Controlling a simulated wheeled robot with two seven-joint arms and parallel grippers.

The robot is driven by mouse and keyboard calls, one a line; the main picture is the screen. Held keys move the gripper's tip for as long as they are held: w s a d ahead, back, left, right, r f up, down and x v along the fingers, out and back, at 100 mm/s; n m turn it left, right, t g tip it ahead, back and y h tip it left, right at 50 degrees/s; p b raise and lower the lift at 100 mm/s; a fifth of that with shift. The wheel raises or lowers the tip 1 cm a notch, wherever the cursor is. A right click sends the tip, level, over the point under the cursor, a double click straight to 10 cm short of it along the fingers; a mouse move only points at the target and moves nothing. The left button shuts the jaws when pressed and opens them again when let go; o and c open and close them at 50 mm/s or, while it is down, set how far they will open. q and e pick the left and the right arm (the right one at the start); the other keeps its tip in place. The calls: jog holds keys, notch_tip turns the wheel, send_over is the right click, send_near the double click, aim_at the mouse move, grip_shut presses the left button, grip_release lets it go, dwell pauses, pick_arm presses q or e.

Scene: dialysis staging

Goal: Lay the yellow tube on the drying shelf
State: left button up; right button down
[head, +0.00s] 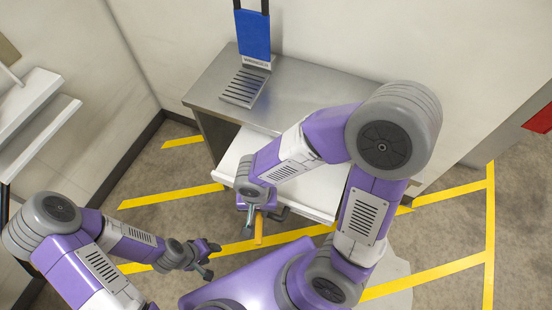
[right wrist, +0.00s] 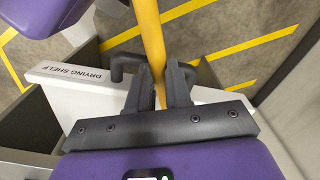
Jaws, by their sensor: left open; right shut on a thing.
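The yellow tube (head: 258,231) is in my right gripper (head: 262,212), at the front edge of the drying shelf. In the right wrist view the tube (right wrist: 150,38) runs between the two dark fingers of the gripper (right wrist: 162,88), which are shut on it. The drying shelf (head: 234,160) is a white pulled-out surface under the steel counter, partly hidden by my right arm. Its labelled front (right wrist: 75,73) shows in the right wrist view. My left gripper (head: 210,260) is open and empty, low and left of the shelf.
The steel counter (head: 300,98) stands above the shelf against the wall. A blue-backed stand with a slotted base (head: 245,86) sits on its left part. A dark handle (right wrist: 118,66) sticks out from the shelf front. White wall shelves (head: 30,130) are at far left. Yellow-striped floor is open.

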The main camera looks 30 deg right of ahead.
jog(key=w+d+p, duration=0.2)
jog(key=w+d, duration=0.1)
jog(key=d, duration=0.1)
jog(key=w+d+p, duration=0.1)
jog(key=w+d, duration=0.3)
jog(key=d, duration=0.1)
jog(key=w+d+p, duration=0.2)
jog(key=w+d, duration=0.2)
jog(key=shift+w+d+p, duration=0.15)
jog(key=shift+d+p, duration=0.1)
jog(key=shift+p, duration=0.1)
jog(key=shift+w+f+b, duration=0.1)
jog(key=shift+f+b, duration=0.7)
jog(key=shift+f, duration=1.05)
jog(key=shift+r, duration=0.1)
jog(key=shift+f, duration=0.2)
jog(key=c, duration=1.1)
grip_release()
jog(key=shift+o, duration=0.2)
